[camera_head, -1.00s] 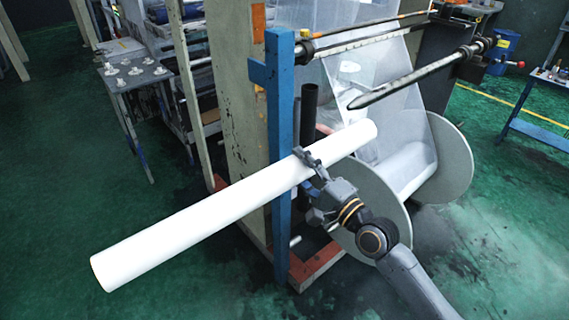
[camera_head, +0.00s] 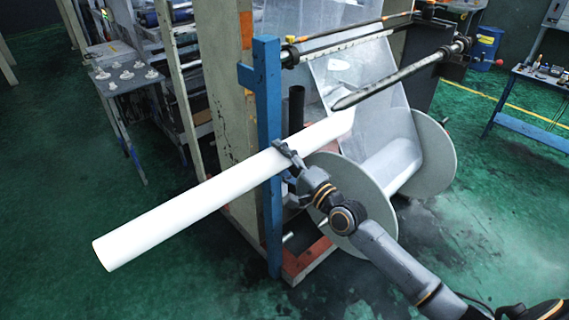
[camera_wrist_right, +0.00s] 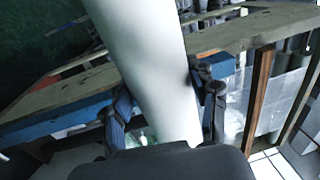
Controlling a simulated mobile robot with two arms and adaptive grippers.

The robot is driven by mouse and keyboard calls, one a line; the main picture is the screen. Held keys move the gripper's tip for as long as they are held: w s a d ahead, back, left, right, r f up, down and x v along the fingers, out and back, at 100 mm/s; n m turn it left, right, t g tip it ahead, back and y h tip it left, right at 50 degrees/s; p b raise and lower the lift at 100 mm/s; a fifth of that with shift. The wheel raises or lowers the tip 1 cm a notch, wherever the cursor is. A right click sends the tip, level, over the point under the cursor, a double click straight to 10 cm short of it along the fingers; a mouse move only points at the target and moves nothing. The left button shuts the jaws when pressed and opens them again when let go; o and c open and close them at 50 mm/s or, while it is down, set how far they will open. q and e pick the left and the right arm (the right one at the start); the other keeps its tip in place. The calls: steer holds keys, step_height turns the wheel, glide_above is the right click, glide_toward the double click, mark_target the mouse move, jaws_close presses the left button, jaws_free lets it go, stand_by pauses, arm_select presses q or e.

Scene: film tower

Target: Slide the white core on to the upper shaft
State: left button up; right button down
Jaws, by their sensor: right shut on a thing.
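The long white core (camera_head: 200,200) is held in the air, tilted, with its lower end at the left and its upper end at the right. My right gripper (camera_head: 284,150) is shut on it, right of its middle. The right wrist view shows the core (camera_wrist_right: 150,60) between the two fingers (camera_wrist_right: 165,112). The upper shaft (camera_head: 400,75) is a dark bar with a tapered tip pointing left. The core's right end is below the shaft tip and apart from it in the picture; the depth gap cannot be told. My left gripper is not in view.
A blue post (camera_head: 268,120) stands behind the core. A film roll with grey end discs (camera_head: 432,155) sits below the shaft, with clear film (camera_head: 350,75) above it. A small grey table (camera_head: 125,80) stands left and a blue bench (camera_head: 535,125) right. The green floor is open at left front.

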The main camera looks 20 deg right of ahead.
steer(key=shift+w+a+r, duration=0.1)
steer(key=shift+w+a, duration=0.1)
steer(key=shift+w, duration=0.5)
steer(key=shift+w+a+b, duration=0.2)
steer(key=shift+w+b, duration=0.2)
steer(key=shift+w, duration=0.2)
arm_select(q)
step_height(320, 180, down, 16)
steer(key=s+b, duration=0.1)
steer(key=b, duration=1.4)
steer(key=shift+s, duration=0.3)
arm_select(e)
steer(key=w+d, duration=0.7)
steer(key=d, duration=0.2)
steer(key=shift+w+d, duration=0.15)
steer(key=shift+w, duration=0.1)
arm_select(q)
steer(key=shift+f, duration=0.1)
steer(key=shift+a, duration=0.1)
